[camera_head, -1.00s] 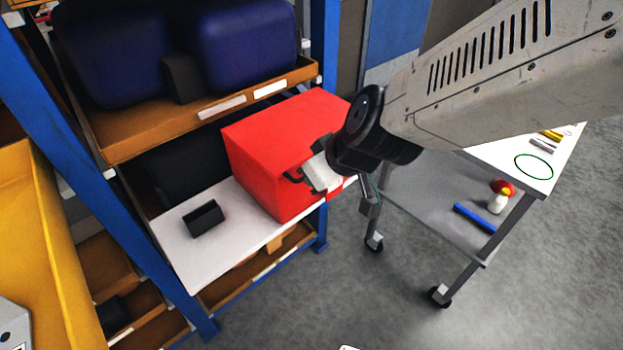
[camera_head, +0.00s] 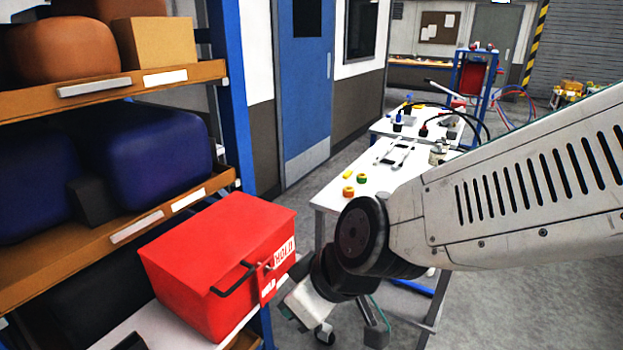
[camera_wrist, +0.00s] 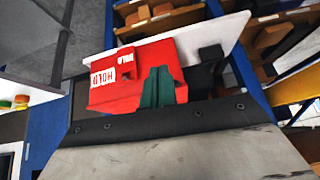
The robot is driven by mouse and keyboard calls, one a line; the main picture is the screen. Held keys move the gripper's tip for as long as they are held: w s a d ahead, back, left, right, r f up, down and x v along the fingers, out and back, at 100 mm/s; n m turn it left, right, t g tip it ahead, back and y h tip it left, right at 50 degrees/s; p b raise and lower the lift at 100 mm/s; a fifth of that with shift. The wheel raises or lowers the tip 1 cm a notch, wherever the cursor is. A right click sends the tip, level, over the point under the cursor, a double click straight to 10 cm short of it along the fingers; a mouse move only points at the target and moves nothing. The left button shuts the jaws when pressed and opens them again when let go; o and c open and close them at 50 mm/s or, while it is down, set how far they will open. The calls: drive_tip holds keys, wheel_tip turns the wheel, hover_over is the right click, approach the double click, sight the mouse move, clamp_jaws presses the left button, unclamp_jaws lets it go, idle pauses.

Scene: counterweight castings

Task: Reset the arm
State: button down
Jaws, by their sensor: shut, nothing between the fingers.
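My arm reaches in from the right in the head view. My gripper (camera_head: 290,311) is at its end, low, just right of the red box's front. In the wrist view the dark green fingers of my gripper (camera_wrist: 158,75) are together, with nothing held. They overlap the red box (camera_wrist: 128,82) in that picture; the gap between them cannot be judged. The red box (camera_head: 205,255), with a black handle and a "HOLD" label, sits on a white shelf board (camera_head: 120,328).
A blue-posted rack (camera_head: 228,90) on the left holds dark blue and brown castings. A white table (camera_head: 335,192) with small parts stands behind my arm. A blue door (camera_head: 303,80) is at the back. Grey floor is open at the right.

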drive_tip(key=s+d+r+m+h, duration=0.2)
drive_tip(key=d+m, duration=0.2)
drive_tip(key=d, duration=0.6)
drive_tip(key=s+d+r+m+g+h, duration=0.1)
drive_tip(key=s+d+r+m+h, duration=0.1)
drive_tip(key=d, duration=0.8)
drive_tip(key=s+d+r+m+h, duration=0.1)
drive_tip(key=s+d+r+m, duration=0.2)
drive_tip(key=d, duration=0.7)
drive_tip(key=s+m, duration=0.1)
drive_tip(key=m, duration=0.1)
drive_tip(key=shift+d+r+m+g+h, duration=0.3)
drive_tip(key=shift+r+m+h, duration=0.1)
drive_tip(key=shift+s, duration=0.1)
